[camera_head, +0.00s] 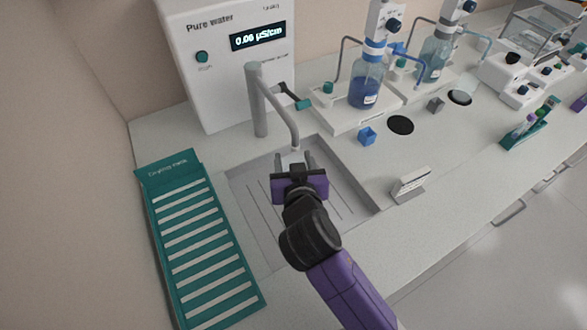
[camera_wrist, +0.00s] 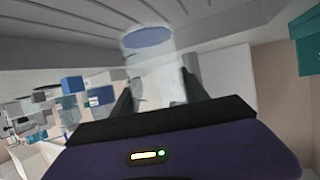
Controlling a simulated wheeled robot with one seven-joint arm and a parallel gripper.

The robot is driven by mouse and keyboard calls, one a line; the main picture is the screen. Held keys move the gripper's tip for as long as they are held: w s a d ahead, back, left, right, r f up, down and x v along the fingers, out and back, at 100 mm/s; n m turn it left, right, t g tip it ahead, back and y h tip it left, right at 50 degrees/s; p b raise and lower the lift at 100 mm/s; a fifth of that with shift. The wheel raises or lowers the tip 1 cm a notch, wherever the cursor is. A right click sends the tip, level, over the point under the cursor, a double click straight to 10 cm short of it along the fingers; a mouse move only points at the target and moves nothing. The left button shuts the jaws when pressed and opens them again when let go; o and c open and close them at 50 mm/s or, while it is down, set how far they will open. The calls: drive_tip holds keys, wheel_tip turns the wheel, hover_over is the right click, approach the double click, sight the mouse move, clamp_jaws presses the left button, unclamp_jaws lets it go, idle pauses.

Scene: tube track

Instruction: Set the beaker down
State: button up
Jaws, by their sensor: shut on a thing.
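A clear beaker (camera_wrist: 150,62) is between the fingers of my gripper (camera_wrist: 160,88) in the wrist view. Its far end shows a pale bluish ellipse; I cannot tell whether that is liquid or the base. In the head view my gripper (camera_head: 294,160) is over the sink (camera_head: 245,195), close under the tap's spout (camera_head: 294,135), and is shut on the beaker. There the beaker (camera_head: 293,157) is only a faint pale shape, mostly hidden by my gripper. The gap between beaker and sink floor cannot be told.
A teal drying rack (camera_head: 195,240) lies left of the sink. The pure water unit (camera_head: 225,65) stands behind. Bottle stations (camera_head: 367,85) stand farther back.

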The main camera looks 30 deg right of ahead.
drive_tip(key=shift+f, duration=1.75)
drive_tip(key=shift+f, duration=0.15)
drive_tip(key=o, duration=1.3)
drive_tip(key=shift+o, duration=0.2)
drive_tip(key=shift+r, duration=0.25)
drive_tip(key=b+v, duration=0.1)
drive_tip(key=v, duration=1.1)
drive_tip(key=shift+b, duration=0.3)
drive_tip(key=shift+a, duration=0.1)
